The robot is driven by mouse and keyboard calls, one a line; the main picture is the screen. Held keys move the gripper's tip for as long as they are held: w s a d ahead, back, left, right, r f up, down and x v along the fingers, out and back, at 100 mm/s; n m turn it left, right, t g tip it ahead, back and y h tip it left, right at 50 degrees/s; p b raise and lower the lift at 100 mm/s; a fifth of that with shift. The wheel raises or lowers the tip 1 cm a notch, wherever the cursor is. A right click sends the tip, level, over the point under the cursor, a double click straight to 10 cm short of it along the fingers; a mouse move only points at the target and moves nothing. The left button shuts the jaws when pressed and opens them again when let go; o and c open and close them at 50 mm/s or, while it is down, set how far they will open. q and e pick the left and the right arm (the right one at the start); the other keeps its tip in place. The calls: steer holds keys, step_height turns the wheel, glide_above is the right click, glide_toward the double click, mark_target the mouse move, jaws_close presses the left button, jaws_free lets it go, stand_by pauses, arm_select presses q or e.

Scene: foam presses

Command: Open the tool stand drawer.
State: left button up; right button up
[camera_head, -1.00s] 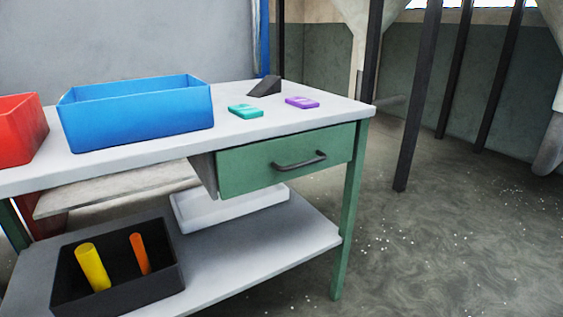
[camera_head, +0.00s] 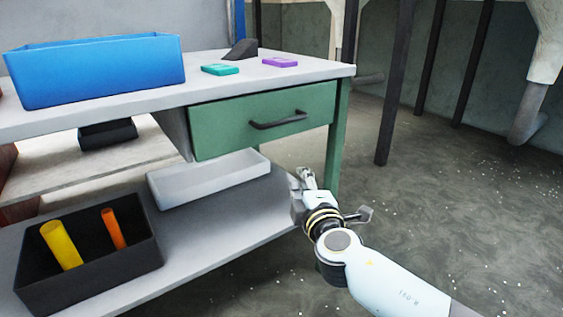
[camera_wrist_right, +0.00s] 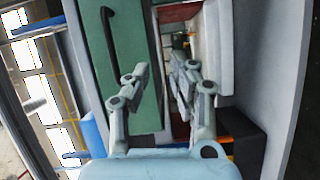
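The tool stand (camera_head: 120,95) has a light grey top and green legs. Its green drawer (camera_head: 220,130) is shut, with a dark bar handle (camera_head: 278,120) across its front. My right gripper (camera_head: 305,178) is in front of the stand, below and right of the handle, apart from it and empty. In the right wrist view the picture is turned: the drawer front (camera_wrist_right: 135,50) and handle (camera_wrist_right: 109,50) lie left of the gripper (camera_wrist_right: 160,74), whose two fingers are spread. My left gripper is out of view.
A blue bin (camera_head: 95,72), a teal block (camera_head: 220,69), a purple block (camera_head: 280,62) and a dark wedge (camera_head: 241,49) are on top. The lower shelf (camera_head: 225,225) bears a white tray (camera_head: 205,183) and a black box (camera_head: 95,278) with yellow and orange cylinders. Floor at right is clear.

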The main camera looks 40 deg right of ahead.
mark_target(281, 122)
step_height(281, 122, up, 7)
steer(key=w+t+b, duration=0.2)
steer(key=w, duration=0.1)
steer(key=shift+n+h, duration=0.3)
steer(key=x, duration=0.7)
steer(key=p+x, duration=0.1)
steer(key=x, duration=0.2)
steer(key=shift+w+a+r, duration=0.15)
steer(key=shift+w+r, duration=0.05)
steer(key=shift+w, duration=0.25)
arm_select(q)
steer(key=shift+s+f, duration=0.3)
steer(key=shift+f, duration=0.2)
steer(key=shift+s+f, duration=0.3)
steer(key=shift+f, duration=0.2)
arm_select(e)
jaws_close()
